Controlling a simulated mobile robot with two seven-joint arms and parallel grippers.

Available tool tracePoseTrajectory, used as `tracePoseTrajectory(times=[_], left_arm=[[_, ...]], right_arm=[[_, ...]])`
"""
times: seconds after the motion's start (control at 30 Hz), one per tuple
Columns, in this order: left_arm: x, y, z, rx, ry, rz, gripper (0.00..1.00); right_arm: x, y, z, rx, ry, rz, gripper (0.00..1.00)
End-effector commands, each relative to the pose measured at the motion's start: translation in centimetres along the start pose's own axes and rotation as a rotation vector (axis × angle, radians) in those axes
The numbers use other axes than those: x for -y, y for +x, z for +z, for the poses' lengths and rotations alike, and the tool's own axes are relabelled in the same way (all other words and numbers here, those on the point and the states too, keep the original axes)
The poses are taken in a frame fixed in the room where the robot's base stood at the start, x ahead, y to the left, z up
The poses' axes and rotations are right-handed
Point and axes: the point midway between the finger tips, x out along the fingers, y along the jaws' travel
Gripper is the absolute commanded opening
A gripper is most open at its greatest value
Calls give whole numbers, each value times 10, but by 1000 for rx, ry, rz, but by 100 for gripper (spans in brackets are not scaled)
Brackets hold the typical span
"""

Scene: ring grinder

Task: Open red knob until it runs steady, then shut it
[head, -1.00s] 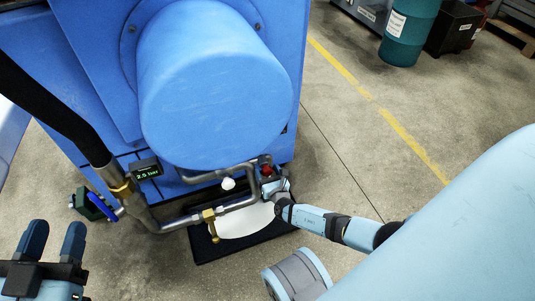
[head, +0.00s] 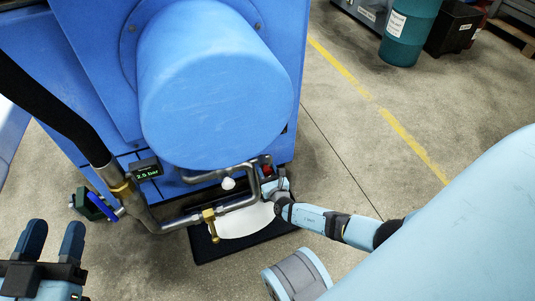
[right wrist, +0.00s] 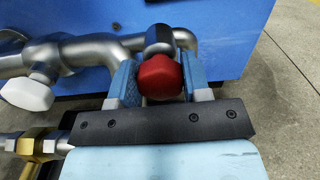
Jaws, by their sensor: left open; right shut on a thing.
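The red knob (right wrist: 159,77) sits on a metal pipe fitting at the front of the blue machine. In the right wrist view it lies between the two blue fingers of my right gripper (right wrist: 157,80), which is shut on it. In the head view the red knob (head: 267,170) shows only in part above my right gripper (head: 270,182). My left gripper (head: 52,240) is open and empty at the lower left, apart from the machine. A small display (head: 146,169) on the piping reads 2.5 bar in green.
A white knob (head: 228,183) and a brass valve (head: 210,225) sit on the pipes left of the red knob. A blue lever (head: 105,205) is at the far left. A white puddle-like patch (head: 245,222) lies on a black tray (head: 205,250) below.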

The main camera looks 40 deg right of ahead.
Motion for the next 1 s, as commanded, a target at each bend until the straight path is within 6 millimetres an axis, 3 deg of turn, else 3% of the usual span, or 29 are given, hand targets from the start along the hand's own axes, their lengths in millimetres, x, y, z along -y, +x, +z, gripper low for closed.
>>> tracePoseTrajectory(times=[1.0], left_arm=[[-6, -4, 1, 57, -84, 10, 46]], right_arm=[[-1, 0, 0, 0, -926, 1, 20]])
